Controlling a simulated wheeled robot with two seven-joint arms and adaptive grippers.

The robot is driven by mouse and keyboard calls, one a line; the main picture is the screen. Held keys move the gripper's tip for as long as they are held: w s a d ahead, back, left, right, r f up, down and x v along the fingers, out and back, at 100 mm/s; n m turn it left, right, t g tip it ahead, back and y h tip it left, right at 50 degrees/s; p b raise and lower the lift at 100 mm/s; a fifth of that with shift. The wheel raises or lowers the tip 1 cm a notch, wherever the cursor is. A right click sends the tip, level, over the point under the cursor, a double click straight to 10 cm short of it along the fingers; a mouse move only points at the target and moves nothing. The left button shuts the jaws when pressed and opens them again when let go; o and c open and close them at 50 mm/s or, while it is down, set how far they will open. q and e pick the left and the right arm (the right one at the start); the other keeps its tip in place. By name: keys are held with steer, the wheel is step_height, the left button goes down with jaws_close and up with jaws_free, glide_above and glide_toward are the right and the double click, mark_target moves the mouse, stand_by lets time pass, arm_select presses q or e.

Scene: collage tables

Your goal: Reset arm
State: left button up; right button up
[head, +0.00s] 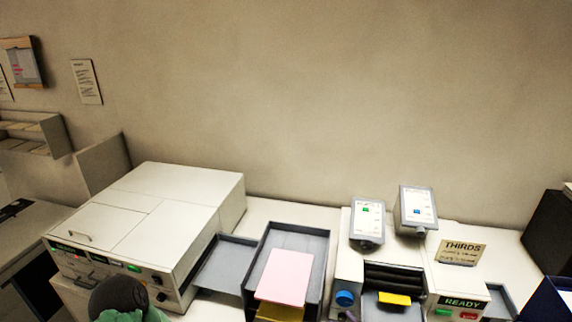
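Neither of my grippers shows in the head view. No arm that I can clearly make out is in the picture. A dark rounded shape (118,294) with green material below it is cut off by the bottom edge at the left, in front of the white copier-like machine (150,215). I cannot tell what it is.
A grey tray (322,262) holds pink sheets (283,275) and something yellow. Right of it stand a roller machine (347,268) with a READY sign (462,302), two tilted screens (368,220) (417,210) and a THIRDS card (461,252). A dark blue bin (545,302) stands far right.

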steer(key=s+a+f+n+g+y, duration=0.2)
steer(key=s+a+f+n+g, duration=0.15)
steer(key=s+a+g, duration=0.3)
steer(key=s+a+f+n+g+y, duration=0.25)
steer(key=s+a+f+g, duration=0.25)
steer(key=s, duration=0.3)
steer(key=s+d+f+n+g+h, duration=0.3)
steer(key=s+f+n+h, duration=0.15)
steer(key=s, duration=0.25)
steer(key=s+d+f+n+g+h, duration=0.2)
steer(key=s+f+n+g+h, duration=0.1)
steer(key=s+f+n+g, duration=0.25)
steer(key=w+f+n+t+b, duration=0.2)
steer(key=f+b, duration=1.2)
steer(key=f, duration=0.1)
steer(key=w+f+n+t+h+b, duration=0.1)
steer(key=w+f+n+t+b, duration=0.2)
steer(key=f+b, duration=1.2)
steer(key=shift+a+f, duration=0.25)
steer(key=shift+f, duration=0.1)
